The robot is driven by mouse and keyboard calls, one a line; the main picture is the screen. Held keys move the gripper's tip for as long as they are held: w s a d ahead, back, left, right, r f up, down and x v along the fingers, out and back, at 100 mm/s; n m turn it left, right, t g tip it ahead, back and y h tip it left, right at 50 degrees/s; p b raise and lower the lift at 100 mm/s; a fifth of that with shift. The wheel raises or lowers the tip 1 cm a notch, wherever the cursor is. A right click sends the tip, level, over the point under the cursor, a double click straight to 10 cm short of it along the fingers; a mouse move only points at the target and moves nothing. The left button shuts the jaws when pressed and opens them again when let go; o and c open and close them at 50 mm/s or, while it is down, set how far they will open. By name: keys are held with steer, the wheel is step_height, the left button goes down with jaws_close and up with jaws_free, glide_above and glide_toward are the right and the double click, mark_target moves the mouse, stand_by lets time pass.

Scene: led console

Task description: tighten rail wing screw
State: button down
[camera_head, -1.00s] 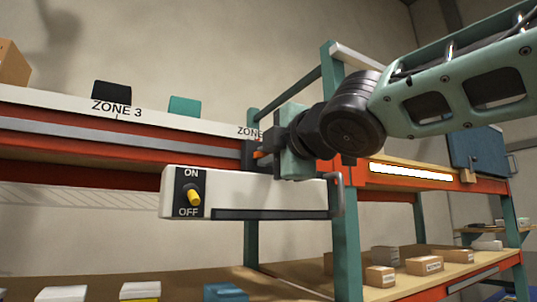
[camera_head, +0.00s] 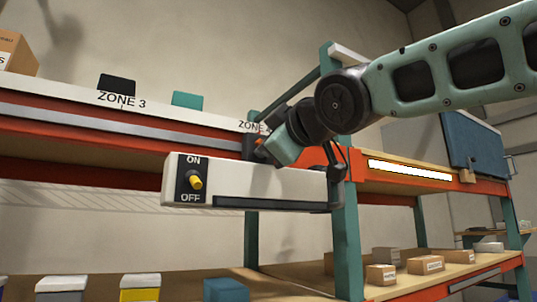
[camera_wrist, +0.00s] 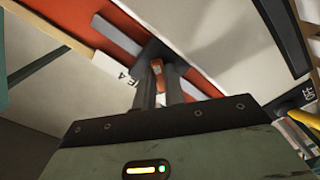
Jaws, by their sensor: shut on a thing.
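The orange wing screw (camera_wrist: 157,66) sits at the dark clamp on the rail and shows between my fingertips in the wrist view. My gripper (camera_wrist: 159,82) is shut on it, one dark finger on each side. In the head view my gripper (camera_head: 264,149) reaches the clamp from the right, its green body tilted; a bit of orange shows at its tips, and most of the screw is hidden. The white lamp housing (camera_head: 228,180) hangs below the rail, with a yellow switch knob (camera_head: 195,182) between ON and OFF.
The grey rail (camera_head: 75,122) runs along the orange beam, under a label strip reading ZONE 3 (camera_head: 122,100). A green upright post (camera_head: 345,235) stands right of the lamp housing. A lit strip (camera_head: 410,170) is farther right. Cartons and bins sit on the lower shelf.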

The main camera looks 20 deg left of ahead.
steer(key=m+b, duration=0.1)
steer(key=m, duration=0.2)
steer(key=m+b, duration=0.1)
steer(key=shift+f+m+b, duration=0.25)
steer(key=shift+m+b, duration=0.1)
steer(key=shift+m, duration=0.05)
steer(key=m+b, duration=0.2)
steer(key=m, duration=0.2)
steer(key=shift+m, duration=0.3)
steer(key=m+b, duration=0.1)
steer(key=m, duration=0.3)
steer(key=shift+r+m+b, duration=0.1)
steer(key=shift+m+b, duration=0.2)
steer(key=shift+m, duration=2)
steer(key=c, duration=1.5)
jaws_free()
steer(key=shift+r, duration=0.1)
steer(key=shift+o, duration=0.2)
steer(key=shift+d, duration=0.1)
steer(key=shift+s, duration=0.1)
